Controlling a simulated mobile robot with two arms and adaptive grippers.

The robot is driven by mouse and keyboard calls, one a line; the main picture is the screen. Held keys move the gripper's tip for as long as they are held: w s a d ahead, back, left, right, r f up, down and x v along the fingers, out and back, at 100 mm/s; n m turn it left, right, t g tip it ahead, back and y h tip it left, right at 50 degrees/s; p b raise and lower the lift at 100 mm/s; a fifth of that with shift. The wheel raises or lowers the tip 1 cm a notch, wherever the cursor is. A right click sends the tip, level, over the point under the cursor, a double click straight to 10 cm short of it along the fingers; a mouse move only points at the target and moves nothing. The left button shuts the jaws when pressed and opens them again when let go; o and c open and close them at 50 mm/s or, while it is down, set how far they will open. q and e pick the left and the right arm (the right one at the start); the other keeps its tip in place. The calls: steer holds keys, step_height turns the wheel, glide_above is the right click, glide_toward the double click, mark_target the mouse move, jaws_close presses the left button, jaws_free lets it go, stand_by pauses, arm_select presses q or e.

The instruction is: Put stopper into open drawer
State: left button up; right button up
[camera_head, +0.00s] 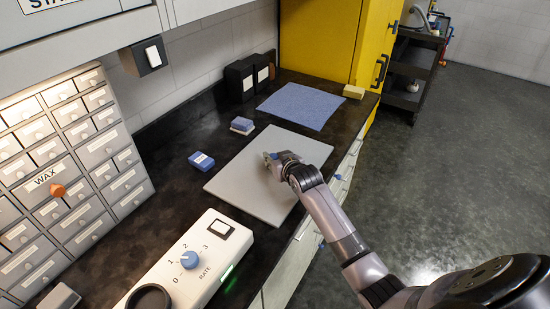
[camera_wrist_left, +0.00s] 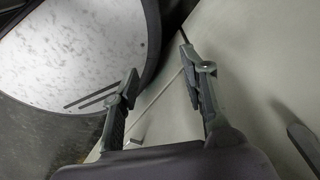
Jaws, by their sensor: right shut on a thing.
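My right gripper (camera_head: 270,159) is low over the grey mat (camera_head: 236,170) on the counter, near the mat's right part. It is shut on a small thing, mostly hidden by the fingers. The grey drawer cabinet (camera_head: 80,165) is at the left, with an orange knob (camera_head: 57,190) on the drawer marked WAX. I cannot make out clearly which drawer stands open. My left gripper (camera_wrist_left: 160,62) is open and empty in the left wrist view; it is outside the head view.
A white device with a blue dial (camera_head: 190,259) stands at the front. Small blue blocks (camera_head: 201,161) and (camera_head: 242,125) lie left of the mat. A blue cloth (camera_head: 301,106) and a yellow block (camera_head: 354,92) lie farther back. A yellow cabinet (camera_head: 325,40) stands behind.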

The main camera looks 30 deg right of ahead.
steer(key=shift+f, duration=0.15)
steer(key=o, duration=1)
